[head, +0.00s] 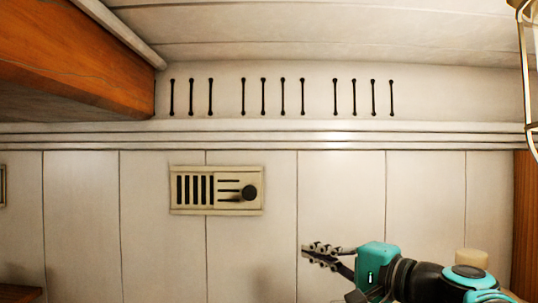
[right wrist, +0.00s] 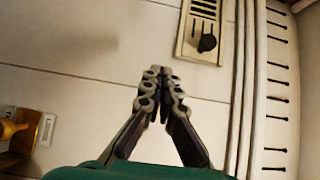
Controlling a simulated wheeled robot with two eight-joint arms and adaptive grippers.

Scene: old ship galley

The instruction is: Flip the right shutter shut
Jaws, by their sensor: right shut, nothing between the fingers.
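A cream vent panel (head: 217,211) is set on the white plank wall, left of centre in the head view. Its left half has dark vertical slots; its right half has thin horizontal slots and a round black knob (head: 249,192). No separate hinged shutter can be made out. My right gripper (head: 314,252) is shut and empty, below and right of the panel, apart from it. In the right wrist view the closed fingertips (right wrist: 162,74) show in front of bare wall, with the panel (right wrist: 188,45) and knob (right wrist: 207,43) above right. My left gripper is out of view.
A ledge (head: 290,137) runs across the wall above the panel, with several dark slots (head: 263,97) above it. A wooden beam (head: 70,55) juts in at upper left. A white wire rack (head: 526,60) hangs at upper right. The wall around the panel is clear.

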